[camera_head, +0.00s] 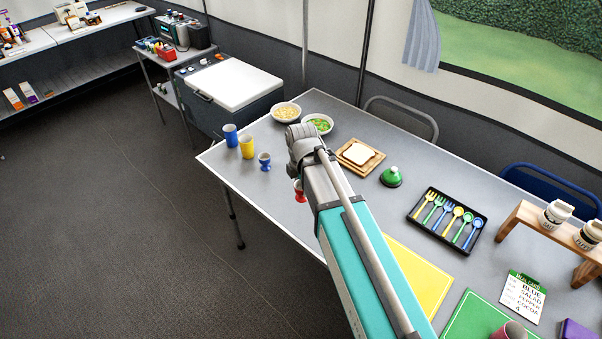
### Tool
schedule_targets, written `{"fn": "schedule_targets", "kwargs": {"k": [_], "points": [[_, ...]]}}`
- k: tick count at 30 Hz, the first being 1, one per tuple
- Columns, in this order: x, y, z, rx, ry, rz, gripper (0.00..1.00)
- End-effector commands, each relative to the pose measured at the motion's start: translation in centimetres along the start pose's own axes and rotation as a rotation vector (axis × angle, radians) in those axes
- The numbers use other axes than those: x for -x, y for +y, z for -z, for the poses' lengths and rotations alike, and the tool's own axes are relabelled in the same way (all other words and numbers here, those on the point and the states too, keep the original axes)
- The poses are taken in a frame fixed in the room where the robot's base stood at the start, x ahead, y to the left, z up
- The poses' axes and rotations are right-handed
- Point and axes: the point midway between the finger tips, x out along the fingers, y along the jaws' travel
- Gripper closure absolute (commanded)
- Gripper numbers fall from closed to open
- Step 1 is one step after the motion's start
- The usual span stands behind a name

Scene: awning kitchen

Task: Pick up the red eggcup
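The red eggcup (299,194) stands on the grey table (286,218) near its front edge. It is partly hidden behind my arm, so only its left part shows. A blue eggcup (264,161) stands to its left, farther along the table. My arm reaches in from the lower right, over the table. My gripper's end lies around the grey wrist (302,143), above and beyond the red eggcup in the picture. The fingers are hidden, so I cannot see whether they are open or touch anything.
A yellow cup (247,146) and a blue cup (230,135) stand at the table's left end. Two bowls (286,112) (318,124), bread on a board (358,155), a green domed thing (391,177) and a black cutlery tray (469,242) lie beyond my arm. The floor at left is clear.

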Motion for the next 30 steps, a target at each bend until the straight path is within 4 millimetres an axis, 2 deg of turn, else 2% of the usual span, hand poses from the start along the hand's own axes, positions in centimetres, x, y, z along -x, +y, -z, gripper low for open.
{"fn": "schedule_targets", "kwargs": {"k": [3,10,30], "points": [[0.8,-1.6,0.5,0.000,0.000,0.000,0.82],[1.4,-3.0,1.0,0.000,0.000,0.000,0.82],[1.6,-3.4,1.2,0.000,0.000,0.000,0.82]]}}
